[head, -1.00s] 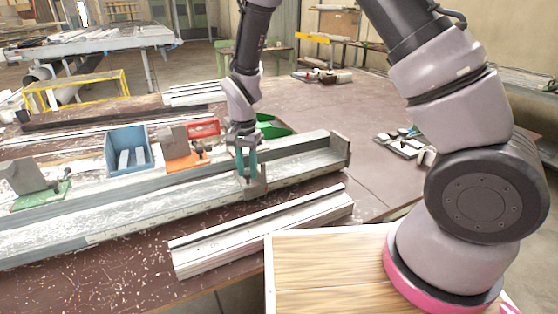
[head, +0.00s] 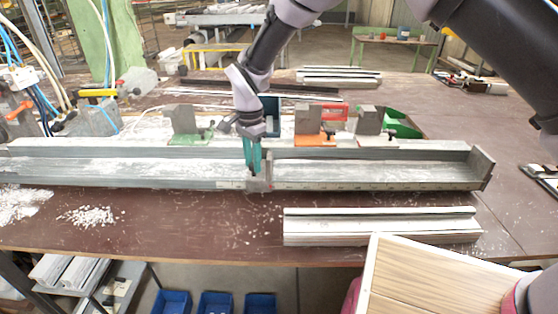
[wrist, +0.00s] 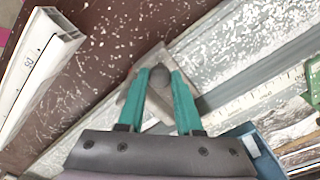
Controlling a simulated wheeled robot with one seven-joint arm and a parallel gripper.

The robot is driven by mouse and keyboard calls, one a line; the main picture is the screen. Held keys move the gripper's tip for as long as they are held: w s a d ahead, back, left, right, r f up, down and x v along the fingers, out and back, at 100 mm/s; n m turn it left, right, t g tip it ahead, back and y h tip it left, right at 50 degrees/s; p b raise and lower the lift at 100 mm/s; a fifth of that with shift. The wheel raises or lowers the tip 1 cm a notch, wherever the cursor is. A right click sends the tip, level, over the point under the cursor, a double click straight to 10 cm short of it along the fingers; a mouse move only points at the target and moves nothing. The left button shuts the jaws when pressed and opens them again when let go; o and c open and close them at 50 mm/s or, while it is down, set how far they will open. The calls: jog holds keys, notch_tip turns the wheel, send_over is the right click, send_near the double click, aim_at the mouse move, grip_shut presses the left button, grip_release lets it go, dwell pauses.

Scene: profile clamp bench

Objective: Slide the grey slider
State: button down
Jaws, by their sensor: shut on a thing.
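The grey slider (head: 267,172) stands in the long pale metal channel (head: 380,175), well left of the grey end plate (head: 483,166). My gripper (head: 252,168) points down at the slider's left side in the head view. The slider's plate (wrist: 151,56) shows beyond the fingertips. The fingers hide part of the slider.
Behind the channel stand a green-based clamp (head: 188,125), a blue bin (head: 270,103), an orange-based clamp (head: 309,121) and another grey clamp block (head: 369,119). A loose pale profile (head: 380,226) lies in front. White chips (head: 90,216) litter the table.

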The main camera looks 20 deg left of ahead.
jog(key=shift+s+a, duration=0.25)
jog(key=shift+a, duration=0.4)
jog(key=shift+s+a, duration=0.3)
jog(key=shift+a, duration=0.3)
jog(key=shift+s+a, duration=0.25)
jog(key=shift+a, duration=0.4)
jog(key=c, duration=0.6)
grip_release()
notch_tip(320, 180, up, 11)
jog(key=shift+f, duration=0.15)
